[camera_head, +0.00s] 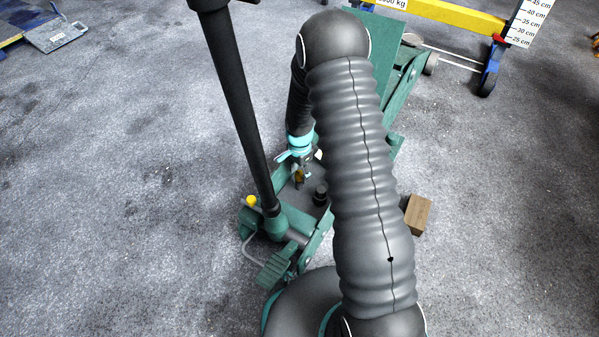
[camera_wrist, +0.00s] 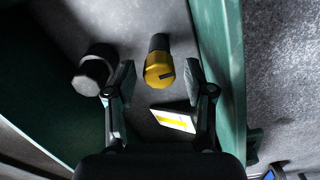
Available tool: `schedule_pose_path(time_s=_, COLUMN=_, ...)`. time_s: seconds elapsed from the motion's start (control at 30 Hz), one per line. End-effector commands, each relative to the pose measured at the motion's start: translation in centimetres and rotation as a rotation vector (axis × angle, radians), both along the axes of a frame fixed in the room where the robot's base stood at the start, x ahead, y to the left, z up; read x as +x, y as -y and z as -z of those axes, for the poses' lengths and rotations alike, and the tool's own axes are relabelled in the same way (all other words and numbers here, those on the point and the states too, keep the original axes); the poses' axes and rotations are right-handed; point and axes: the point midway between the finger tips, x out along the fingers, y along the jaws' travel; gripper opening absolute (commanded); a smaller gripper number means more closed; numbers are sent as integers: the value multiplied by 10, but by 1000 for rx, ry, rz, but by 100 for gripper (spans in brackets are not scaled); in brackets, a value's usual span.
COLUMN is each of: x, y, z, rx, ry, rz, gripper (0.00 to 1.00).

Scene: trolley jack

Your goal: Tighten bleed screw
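The bleed screw (camera_wrist: 158,72), a brass-coloured slotted head on a dark shaft, shows in the wrist view inside the green jack frame. It also shows small in the head view (camera_head: 300,178), just below my gripper. My gripper (camera_wrist: 160,80) is open, with one finger on each side of the screw head as seen from the wrist. I see gaps between the head and both fingers; the height between them is hard to judge. The green trolley jack (camera_head: 317,235) stands on the floor, partly hidden by my arm.
A black cylinder (camera_wrist: 95,70) stands close left of my left finger. The green side wall (camera_wrist: 222,70) is near the right finger. A white and yellow label (camera_wrist: 176,120) lies below. The jack's tall black handle (camera_head: 240,100) rises left of my arm; a wooden block (camera_head: 418,214) lies right.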

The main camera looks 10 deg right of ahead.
Motion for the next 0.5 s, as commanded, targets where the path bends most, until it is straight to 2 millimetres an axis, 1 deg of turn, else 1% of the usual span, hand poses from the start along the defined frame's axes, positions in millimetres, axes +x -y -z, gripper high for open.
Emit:
schedule_pose_path(time_s=0.3, x=0, y=0, z=-1, rx=0, ry=-1, rz=-1, gripper=57)
schedule_pose_path(time_s=0.37, x=0, y=0, z=-4, rx=0, ry=0, rz=-1, gripper=57)
schedule_pose_path(time_s=0.47, x=0, y=0, z=-16, rx=0, ry=2, rz=-1, gripper=57)
schedule_pose_path(time_s=0.5, x=0, y=0, z=-23, rx=0, ry=1, rz=-1, gripper=57)
